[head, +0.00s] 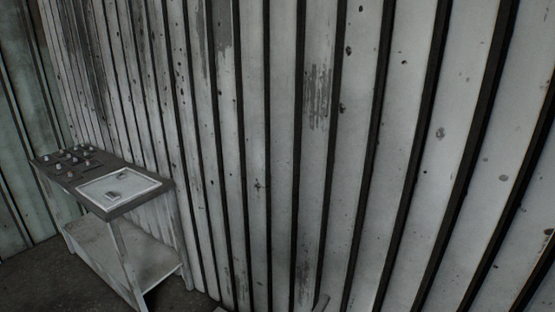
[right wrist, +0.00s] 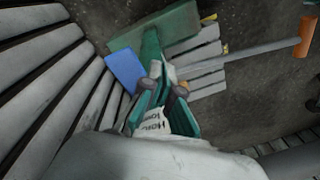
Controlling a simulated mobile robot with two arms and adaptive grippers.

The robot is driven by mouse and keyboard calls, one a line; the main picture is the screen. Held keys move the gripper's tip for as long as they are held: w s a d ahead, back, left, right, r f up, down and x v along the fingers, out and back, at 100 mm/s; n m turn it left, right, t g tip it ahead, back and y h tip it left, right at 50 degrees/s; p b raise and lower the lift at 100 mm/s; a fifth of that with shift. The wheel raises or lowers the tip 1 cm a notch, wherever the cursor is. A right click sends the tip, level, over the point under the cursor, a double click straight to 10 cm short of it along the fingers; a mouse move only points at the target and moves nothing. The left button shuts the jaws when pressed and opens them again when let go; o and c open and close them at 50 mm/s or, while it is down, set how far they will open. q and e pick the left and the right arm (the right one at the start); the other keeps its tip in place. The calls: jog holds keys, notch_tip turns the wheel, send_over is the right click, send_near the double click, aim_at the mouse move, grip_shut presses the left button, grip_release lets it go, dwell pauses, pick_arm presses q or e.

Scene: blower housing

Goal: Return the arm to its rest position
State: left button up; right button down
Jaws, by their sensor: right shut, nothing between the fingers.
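My right gripper (right wrist: 163,82) shows in the middle of the right wrist view, with teal sides and light fingertips. It is shut with nothing between the fingers, and points at the floor area beyond. The pale rounded link at the bottom of that view is part of my own arm. Neither gripper can be made out in the head view, and my left gripper is not in view.
A ribbed metal wall (head: 290,120) fills most of the head view. A small table (head: 120,209) with a tray (head: 145,184) and several small parts stands at left. The right wrist view shows a green object (right wrist: 180,24), blue object (right wrist: 124,70), slatted piece (right wrist: 203,62) and orange-ended rod (right wrist: 250,58).

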jog(key=s+a+r+t+y, duration=0.2)
jog(key=s+a+r, duration=0.3)
jog(key=s, duration=0.4)
jog(key=s+d+r+h, duration=0.1)
jog(key=s+d+r, duration=0.15)
jog(key=d, duration=0.25)
jog(key=s+d+r+m+t+h, duration=0.1)
jog(key=s+d, duration=0.2)
jog(key=d, duration=0.2)
jog(key=s+d+r+h, duration=0.1)
jog(key=s+d+r, duration=0.1)
jog(key=d, duration=0.3)
notch_tip(320, 180, down, 33)
jog(key=s+g+b, duration=0.1)
jog(key=s+b, duration=0.2)
jog(key=b, duration=0.3)
jog(key=s+d+f+g+b, duration=0.1)
jog(key=s+d+f+b, duration=0.2)
jog(key=s+f, duration=1.2)
notch_tip(320, 180, down, 3)
jog(key=shift+s+d+f, duration=0.15)
jog(key=shift+s+d, duration=0.05)
jog(key=shift+d, duration=0.15)
